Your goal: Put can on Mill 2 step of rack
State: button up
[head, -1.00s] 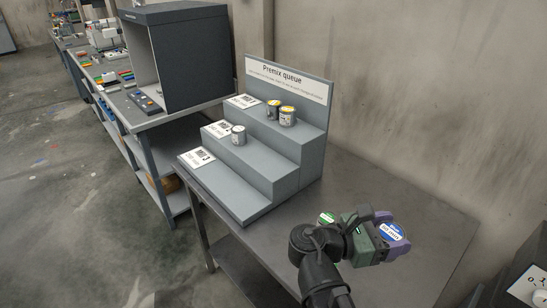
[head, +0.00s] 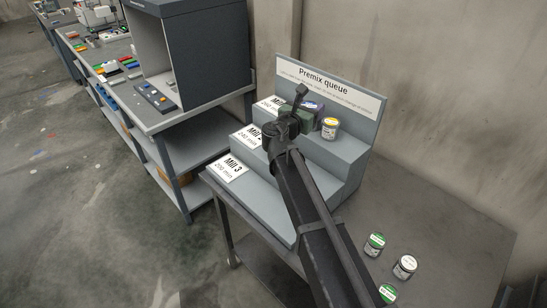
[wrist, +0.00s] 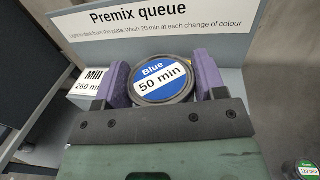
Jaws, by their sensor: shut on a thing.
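My gripper (head: 308,112) is shut on a can with a blue lid (wrist: 163,78), labelled "Blue 50 min" in the wrist view. The can sits upright between the purple fingers. In the head view my gripper and arm are in front of the rack's upper steps and hide the held can. The stepped grey rack (head: 368,112) carries a "Premix queue" sign. The Mill 2 card (head: 248,138) marks the middle step, most of which my arm covers. I cannot tell whether the held can touches a step.
A yellow-lidded can (head: 330,128) stands on the top step. The Mill 3 card (head: 230,168) marks the bottom step. On the table at right stand two green-labelled cans (head: 375,243) (head: 388,293) and a white-lidded can (head: 404,267). A dark booth (head: 205,50) stands left of the rack.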

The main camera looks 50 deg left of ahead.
jog(key=a, duration=0.1)
jog(key=a+y, duration=0.1)
jog(key=n, duration=0.1)
jog(key=shift+s+a+y, duration=0.25)
jog(key=shift+a+y, duration=0.15)
jog(key=shift+d+g, duration=0.1)
jog(key=shift+g, duration=0.2)
notch_tip(320, 180, down, 20)
jog(key=b, duration=2)
jog(key=shift+f, duration=0.25)
jog(key=shift+d+r, duration=0.1)
jog(key=shift+r, duration=0.2)
jog(key=shift+f, duration=0.25)
jog(key=o, duration=1)
jog(key=shift+r, duration=0.1)
jog(key=shift+o, duration=0.2)
jog(key=shift+r, duration=0.3)
jog(key=v, duration=1.2)
jog(key=shift+f, duration=0.2)
